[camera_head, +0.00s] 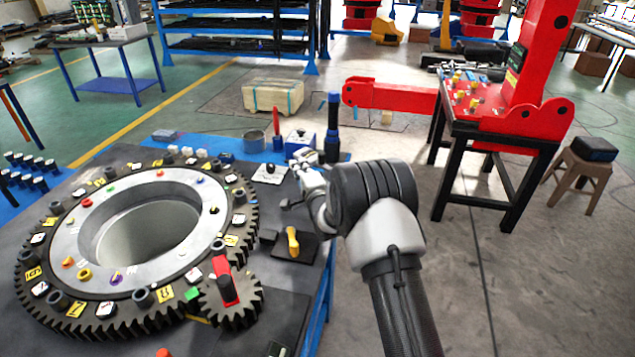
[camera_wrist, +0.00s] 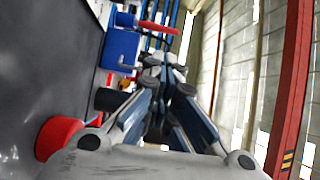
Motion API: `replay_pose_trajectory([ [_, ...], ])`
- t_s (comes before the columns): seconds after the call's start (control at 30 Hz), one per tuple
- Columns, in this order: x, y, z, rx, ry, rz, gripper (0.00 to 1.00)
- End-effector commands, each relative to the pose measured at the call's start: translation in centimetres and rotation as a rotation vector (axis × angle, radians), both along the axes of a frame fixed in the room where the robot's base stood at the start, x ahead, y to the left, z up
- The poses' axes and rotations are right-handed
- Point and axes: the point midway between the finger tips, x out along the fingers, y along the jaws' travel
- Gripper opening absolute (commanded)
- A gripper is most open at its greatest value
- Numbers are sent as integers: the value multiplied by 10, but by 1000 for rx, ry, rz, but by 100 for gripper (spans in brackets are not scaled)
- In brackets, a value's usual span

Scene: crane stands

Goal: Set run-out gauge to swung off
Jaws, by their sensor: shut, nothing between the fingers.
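My gripper (camera_head: 306,163) is at the far right corner of the dark table, beside a small blue block (camera_head: 297,141). It is shut and empty, with its fingertips together in the wrist view (camera_wrist: 168,68). A blue block (camera_wrist: 122,47) with a bent grey rod (camera_wrist: 130,66) lies just left of the fingertips there. This may be the run-out gauge, but I cannot tell for certain. My gripper partly hides this corner in the head view, so the gauge's position is unclear. No contact is clearly visible.
A large toothed ring (camera_head: 60,290) fills the table's left side, with a small gear (camera_head: 240,310) carrying a red handle. A yellow handle (camera_head: 292,242) stands on a dark plate. A blue-black post (camera_head: 332,128) and a red post (camera_head: 277,124) stand near my gripper.

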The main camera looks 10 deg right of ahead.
Motion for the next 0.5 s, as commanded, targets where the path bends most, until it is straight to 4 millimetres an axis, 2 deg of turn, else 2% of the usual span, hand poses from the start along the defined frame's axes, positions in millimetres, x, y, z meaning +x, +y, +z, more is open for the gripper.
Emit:
replay_pose_trajectory([
  [0.13,-4,-6,3,3,-5,-9,0],
  [0.23,-16,-8,2,2,-3,-9,0],
  [0.5,-70,-15,1,1,0,-4,0],
])
